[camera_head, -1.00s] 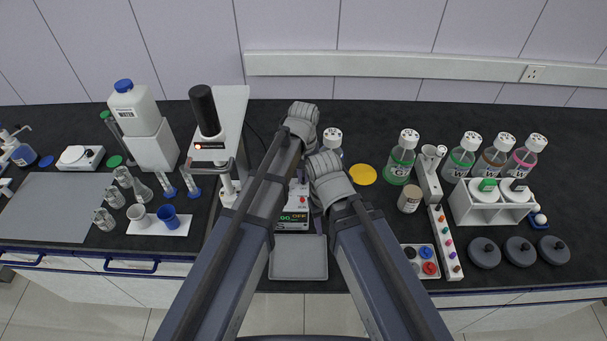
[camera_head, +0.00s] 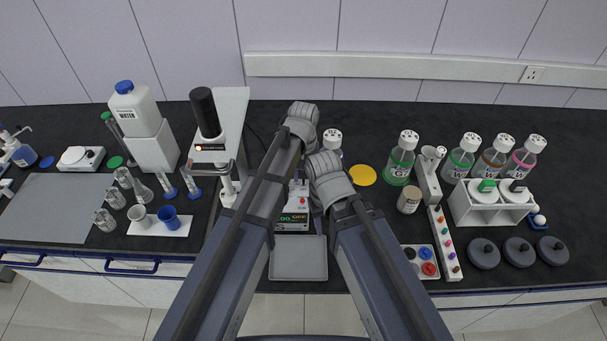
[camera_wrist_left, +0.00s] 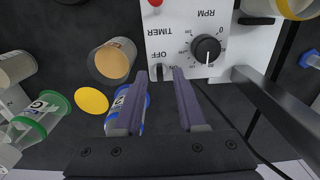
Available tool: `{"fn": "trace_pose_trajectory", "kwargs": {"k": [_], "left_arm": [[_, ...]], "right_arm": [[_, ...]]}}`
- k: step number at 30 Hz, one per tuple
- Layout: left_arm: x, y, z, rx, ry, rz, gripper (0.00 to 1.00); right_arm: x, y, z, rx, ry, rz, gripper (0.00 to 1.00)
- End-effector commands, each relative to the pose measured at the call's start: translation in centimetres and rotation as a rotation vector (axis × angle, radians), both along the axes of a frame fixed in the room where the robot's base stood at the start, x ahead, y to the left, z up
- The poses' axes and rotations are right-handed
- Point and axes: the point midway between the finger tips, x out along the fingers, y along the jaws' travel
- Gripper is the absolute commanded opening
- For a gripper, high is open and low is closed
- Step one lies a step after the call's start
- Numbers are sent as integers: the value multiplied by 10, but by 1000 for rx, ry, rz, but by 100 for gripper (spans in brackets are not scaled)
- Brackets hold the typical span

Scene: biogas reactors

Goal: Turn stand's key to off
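The stand's white control panel (camera_wrist_left: 190,30) fills the top of the left wrist view, upside down. It bears a black round RPM knob (camera_wrist_left: 206,48), a TIMER label and an OFF label (camera_wrist_left: 161,54). My left gripper (camera_wrist_left: 168,72) has its two purple fingers apart, tips at the panel's edge just by the OFF label. A small dark part there may be the key, but the fingertips mostly hide it. In the head view the panel with its green display (camera_head: 293,217) shows between my two arms. My right arm is beside it; its gripper is hidden.
A grey tray (camera_head: 298,270) lies in front of the panel.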

Motion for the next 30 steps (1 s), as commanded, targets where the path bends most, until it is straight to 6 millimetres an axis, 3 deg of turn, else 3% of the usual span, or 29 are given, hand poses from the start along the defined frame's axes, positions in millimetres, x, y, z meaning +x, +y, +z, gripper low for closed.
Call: {"fn": "trace_pose_trajectory", "kwargs": {"k": [16, 30], "left_arm": [[0, 0, 68, 0, 0, 0, 40], [-1, 0, 72, 1, -1, -1, 40]], "right_arm": [[0, 0, 67, 2, 0, -9, 50], [0, 0, 72, 2, -1, -13, 50]]}}
